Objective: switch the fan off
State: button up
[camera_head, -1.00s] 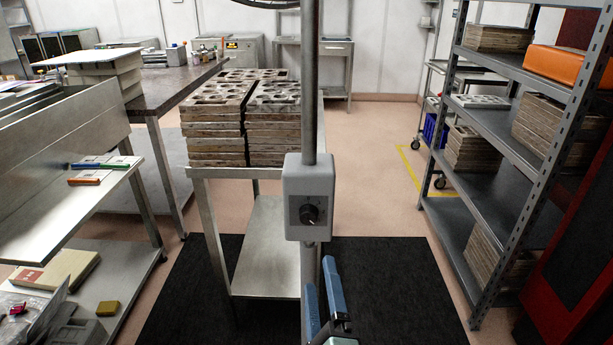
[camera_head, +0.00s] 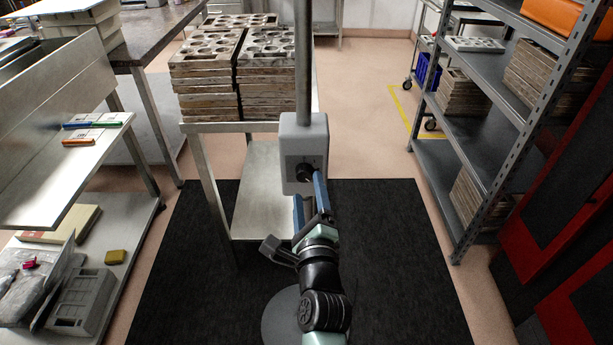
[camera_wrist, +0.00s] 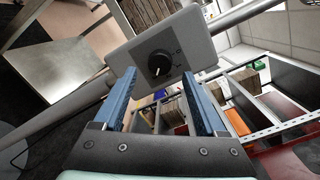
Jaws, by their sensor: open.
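The fan's grey control box (camera_head: 291,135) is fixed on an upright metal pole (camera_head: 303,60) in the middle of the head view. A black rotary knob (camera_head: 304,172) is on its front face, partly covered by a blue finger. The wrist view shows the box (camera_wrist: 186,38) tilted and the knob (camera_wrist: 159,65) with a white pointer mark; the marks around it are too small to read. My gripper (camera_head: 308,188) is open, with its two blue fingers (camera_wrist: 156,92) pointing at the box. The knob lies between the fingertips in the wrist view, with gaps on both sides. The fan head is out of view.
A metal table (camera_head: 205,128) with stacked moulds (camera_head: 205,85) stands behind the pole. A grey shelf rack (camera_head: 475,135) is on the right, beside red cabinets (camera_head: 570,225). A steel bench (camera_head: 60,190) is on the left. The black mat (camera_head: 400,250) is clear right of my arm.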

aim_at(306, 178)
jog(key=shift+w+a+p, duration=0.15)
jog(key=shift+w+p, duration=0.2)
jog(key=shift+w, duration=1.35)
grip_shut()
